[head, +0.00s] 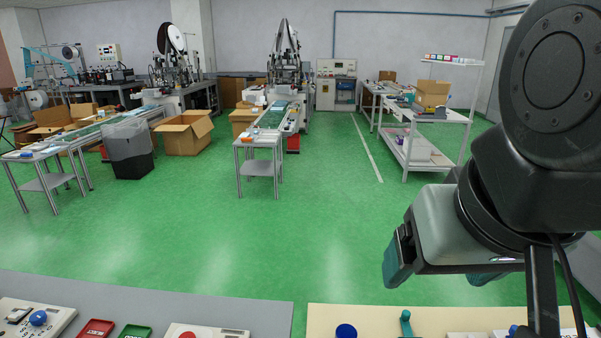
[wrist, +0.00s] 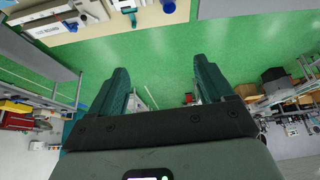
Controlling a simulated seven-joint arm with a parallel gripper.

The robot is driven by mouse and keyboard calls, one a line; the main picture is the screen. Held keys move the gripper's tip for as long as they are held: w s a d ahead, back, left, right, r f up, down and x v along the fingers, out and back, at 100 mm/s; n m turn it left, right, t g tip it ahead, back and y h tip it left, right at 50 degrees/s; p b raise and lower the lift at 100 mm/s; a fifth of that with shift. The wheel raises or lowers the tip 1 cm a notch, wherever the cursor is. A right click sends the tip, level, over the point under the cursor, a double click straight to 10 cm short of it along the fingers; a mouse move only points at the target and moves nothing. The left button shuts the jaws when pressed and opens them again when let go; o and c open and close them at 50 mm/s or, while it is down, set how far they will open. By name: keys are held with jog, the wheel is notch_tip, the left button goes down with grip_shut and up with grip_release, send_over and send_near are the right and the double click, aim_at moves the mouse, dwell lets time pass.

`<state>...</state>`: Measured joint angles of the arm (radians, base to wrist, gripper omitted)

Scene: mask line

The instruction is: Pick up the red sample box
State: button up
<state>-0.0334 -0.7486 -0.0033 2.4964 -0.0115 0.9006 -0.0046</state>
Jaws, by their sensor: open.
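A small red tray-like box (head: 97,328) lies on the grey table at the lower left of the head view, cut off by the bottom edge. A green one (head: 135,331) lies to its right. I cannot tell for sure that the red one is the sample box. My gripper (head: 440,275) is open and empty at the right, above and beyond the beige table, far from the red box. In the wrist view my gripper (wrist: 160,72) has its two teal fingers apart with only green floor between them. I cannot make out the red box there.
The grey table (head: 225,292) and beige table (head: 375,316) stand in front with a gap between. A white panel with a blue knob (head: 38,318), a blue round piece (head: 346,331) and a teal lever (head: 406,323) stand on them. Open green floor (head: 270,240) lies beyond.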

jog(key=w+a+f+n+g+y, duration=0.1)
jog(key=w+a+f+n, duration=0.15)
jog(key=w+a, duration=0.3)
jog(key=w+a+f+n+g, duration=0.1)
jog(key=w+a+n, duration=0.3)
jog(key=a, duration=0.2)
jog(key=w+a+f+n+g, duration=0.2)
jog(key=w+a+f+n, duration=0.15)
jog(key=a+f, duration=0.65)
jog(key=s+a+f+n, duration=0.2)
jog(key=s+a+f, duration=0.1)
jog(key=a+f, duration=0.3)
jog(key=s+a+f+n+g, duration=0.1)
jog(key=s+a+f+n, duration=0.1)
jog(key=a+f, duration=0.3)
jog(key=s+a+f+n+h, duration=0.1)
jog(key=s+a+f+n, duration=0.2)
jog(key=a+f, duration=0.3)
jog(key=shift+s+a+f+n+g, duration=0.15)
jog(key=shift+f, duration=0.95)
jog(key=shift+s+a+f+n+g, duration=0.15)
jog(key=shift+f, duration=0.95)
jog(key=f, duration=0.5)
jog(key=shift+s+a+f, duration=0.1)
jog(key=shift+s+f, duration=0.15)
jog(key=shift+f, duration=0.1)
